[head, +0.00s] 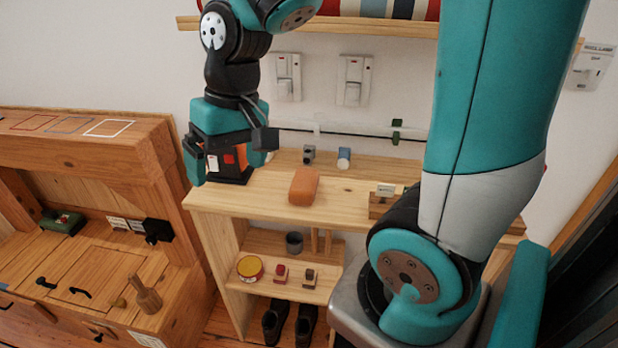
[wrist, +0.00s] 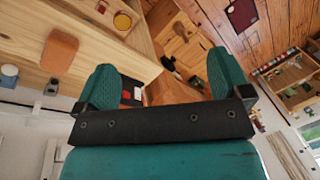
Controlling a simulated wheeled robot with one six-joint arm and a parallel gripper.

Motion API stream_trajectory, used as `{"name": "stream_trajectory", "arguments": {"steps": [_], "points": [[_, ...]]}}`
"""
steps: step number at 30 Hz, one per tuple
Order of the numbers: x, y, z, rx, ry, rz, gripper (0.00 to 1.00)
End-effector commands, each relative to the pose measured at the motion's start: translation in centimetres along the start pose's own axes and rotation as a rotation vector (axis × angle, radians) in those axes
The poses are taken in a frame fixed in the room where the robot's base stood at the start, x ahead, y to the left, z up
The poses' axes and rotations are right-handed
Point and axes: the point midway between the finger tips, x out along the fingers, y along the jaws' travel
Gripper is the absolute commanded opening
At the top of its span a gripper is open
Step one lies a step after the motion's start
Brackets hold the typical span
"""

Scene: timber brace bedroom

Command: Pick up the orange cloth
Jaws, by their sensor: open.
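The orange cloth (head: 304,187) lies as a small folded block on the wooden shelf top, near the middle of the head view. It also shows in the wrist view (wrist: 60,53), at the upper left, outside the fingers. My gripper (head: 228,165) hangs above the left end of the shelf top, to the left of the cloth and apart from it. In the wrist view its two teal fingers (wrist: 162,85) are spread wide. No cloth is between them.
The shelf top (head: 345,198) also bears a blue-and-white cylinder (head: 344,158), a small grey item (head: 308,154) and a dark box (head: 235,166) near my gripper. A yellow tin (head: 250,268) and a grey cup (head: 294,242) stand lower. A wooden bench (head: 90,230) is at left.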

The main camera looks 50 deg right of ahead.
Motion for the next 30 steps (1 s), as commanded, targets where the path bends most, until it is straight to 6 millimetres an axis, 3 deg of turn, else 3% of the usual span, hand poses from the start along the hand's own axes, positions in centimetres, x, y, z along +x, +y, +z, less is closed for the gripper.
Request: {"name": "stream_trajectory", "arguments": {"steps": [1,3,6,10,14,24,30], "points": [[-0.6,3.6,-2.4,0.176,0.003,0.040,0.96],[-0.8,8.5,-4.8,0.407,0.014,0.093,0.96],[-1.0,14.9,-6.5,0.678,0.025,0.155,0.96],[-1.0,20.2,-7.0,0.896,0.035,0.205,0.96],[0.0,22.1,-7.0,0.969,0.037,0.223,0.96],[7.4,23.4,-6.4,0.964,0.032,0.223,0.96],[10.4,24.0,-6.3,0.962,0.037,0.223,0.96]]}}
